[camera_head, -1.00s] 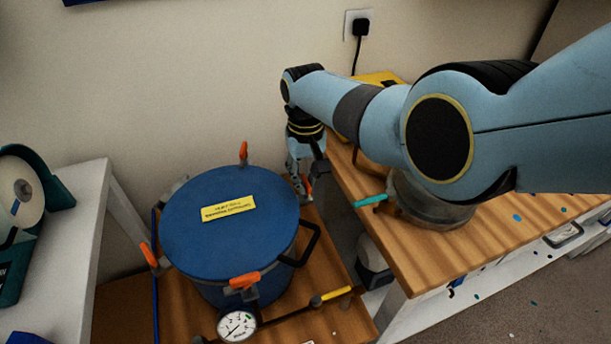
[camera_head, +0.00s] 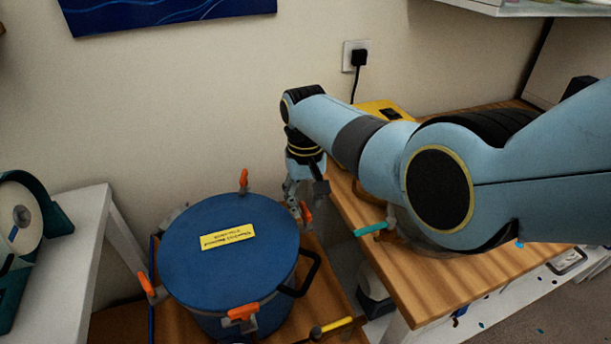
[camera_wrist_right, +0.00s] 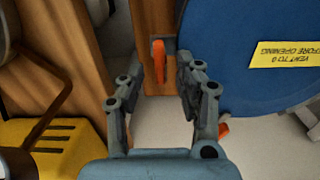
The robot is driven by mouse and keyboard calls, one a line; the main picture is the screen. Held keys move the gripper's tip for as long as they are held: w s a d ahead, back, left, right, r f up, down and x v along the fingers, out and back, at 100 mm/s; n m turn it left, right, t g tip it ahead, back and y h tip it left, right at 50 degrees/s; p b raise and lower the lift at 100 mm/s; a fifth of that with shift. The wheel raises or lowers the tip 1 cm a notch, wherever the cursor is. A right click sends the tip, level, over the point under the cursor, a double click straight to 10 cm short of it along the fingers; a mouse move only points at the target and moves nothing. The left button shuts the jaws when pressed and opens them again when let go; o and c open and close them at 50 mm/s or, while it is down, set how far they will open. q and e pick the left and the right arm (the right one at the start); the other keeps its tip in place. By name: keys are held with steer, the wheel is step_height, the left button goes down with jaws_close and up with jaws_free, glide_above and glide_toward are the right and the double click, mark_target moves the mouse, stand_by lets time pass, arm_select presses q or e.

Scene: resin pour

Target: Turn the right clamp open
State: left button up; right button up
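The blue pressure pot (camera_head: 225,270) has orange-handled clamps around its lid. The right clamp (camera_head: 306,211) is at the pot's right rim, with its orange handle upright. My right gripper (camera_head: 299,205) points down at that clamp, beside the lid. In the right wrist view my gripper (camera_wrist_right: 160,70) is open, and the orange clamp handle (camera_wrist_right: 159,60) shows between its fingertips, nearer the left finger. I cannot tell whether a finger touches it. My left gripper is not in view.
Other clamps stand at the back (camera_head: 243,180), left (camera_head: 147,286) and front (camera_head: 242,312) of the lid. A black side handle (camera_head: 308,275) juts out to the right. A wooden bench (camera_head: 420,285) with a yellow case (camera_head: 383,110) is to the right, and a white table (camera_head: 85,240) is left.

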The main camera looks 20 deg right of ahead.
mark_target(306, 208)
step_height(306, 208, up, 10)
steer(key=shift+r, duration=0.2)
steer(key=shift+s+f, duration=0.1)
steer(key=shift+s, duration=0.05)
stand_by(0.4)
